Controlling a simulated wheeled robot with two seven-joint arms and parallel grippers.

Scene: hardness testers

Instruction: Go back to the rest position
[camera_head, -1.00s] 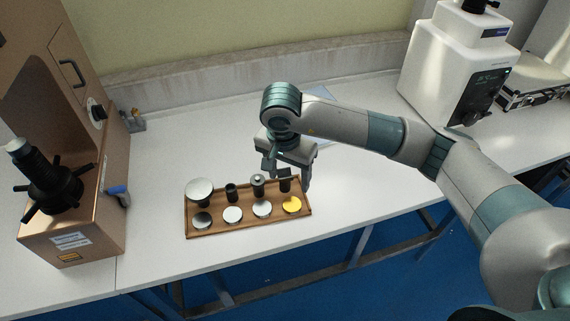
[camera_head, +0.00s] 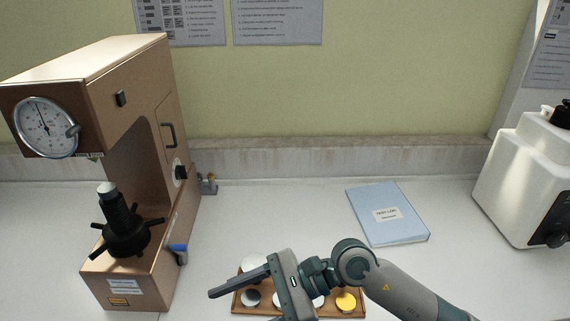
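My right arm comes in from the lower right, and its gripper (camera_head: 245,292) hangs over the wooden tray (camera_head: 355,312) at the bottom of the head view. One long dark finger points left; the other finger is cut off or hidden, so the opening cannot be judged. I see nothing held in it. The tray holds pale discs and a yellow disc (camera_head: 346,302); the gripper and wrist cover much of it. My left gripper is not in view.
A brown hardness tester (camera_head: 120,85) with a dial and a handwheel spindle (camera_head: 122,232) stands at the left. A blue folder (camera_head: 388,213) lies on the white bench. A white machine (camera_head: 525,180) stands at the right. The bench between tester and folder is clear.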

